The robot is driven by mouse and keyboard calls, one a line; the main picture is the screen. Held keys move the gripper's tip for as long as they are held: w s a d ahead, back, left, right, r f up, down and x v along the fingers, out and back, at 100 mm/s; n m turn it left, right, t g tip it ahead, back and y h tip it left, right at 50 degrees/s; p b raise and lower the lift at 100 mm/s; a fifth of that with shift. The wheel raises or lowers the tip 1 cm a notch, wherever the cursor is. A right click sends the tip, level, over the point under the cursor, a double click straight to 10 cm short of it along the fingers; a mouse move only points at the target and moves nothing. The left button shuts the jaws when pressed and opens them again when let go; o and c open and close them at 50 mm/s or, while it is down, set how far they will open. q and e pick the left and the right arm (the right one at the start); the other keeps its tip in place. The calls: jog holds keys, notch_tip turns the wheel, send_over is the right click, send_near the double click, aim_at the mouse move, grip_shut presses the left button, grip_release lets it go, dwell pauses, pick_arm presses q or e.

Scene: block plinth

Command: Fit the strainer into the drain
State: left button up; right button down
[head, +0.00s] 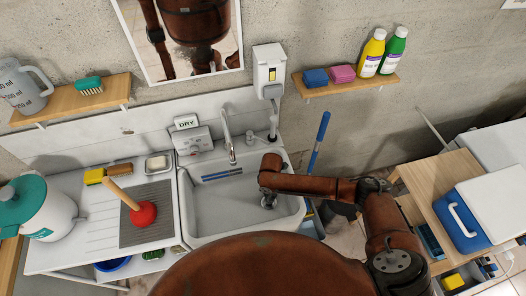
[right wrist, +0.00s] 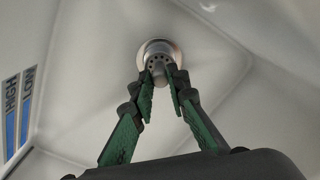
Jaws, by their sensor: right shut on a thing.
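The strainer (right wrist: 155,62) is a small grey metal piece with holes and a central knob. In the right wrist view, my right gripper (right wrist: 161,88) is shut on its knob with both green-padded fingers. The round metal drain (right wrist: 142,58) shows as a bright ring around the strainer, at the bottom of the pale sink (head: 217,208). The strainer lines up with the ring or nearly so; I cannot tell whether it is seated or just above. In the head view, my right gripper (head: 268,200) reaches down into the sink and mostly hides the drain. My left gripper is not in view.
A faucet (head: 229,140) stands at the sink's back edge. A red plunger (head: 143,212) stands on the mat at left. A blue-handled tool (head: 320,138) leans right of the sink. A blue-and-white cooler (head: 465,218) is at right. The rest of the basin is clear.

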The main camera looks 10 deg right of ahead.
aim_at(269, 195)
jog(key=shift+f, duration=0.65)
jog(key=shift+a+p, duration=0.1)
jog(key=shift+p, duration=0.45)
dwell(1.5)
jog(key=shift+f+b, duration=0.8)
jog(key=shift+f, duration=0.55)
jog(key=c, duration=1.8)
grip_release()
jog(key=shift+r, duration=0.3)
notch_tip(269, 195, up, 12)
jog(key=shift+f, duration=0.25)
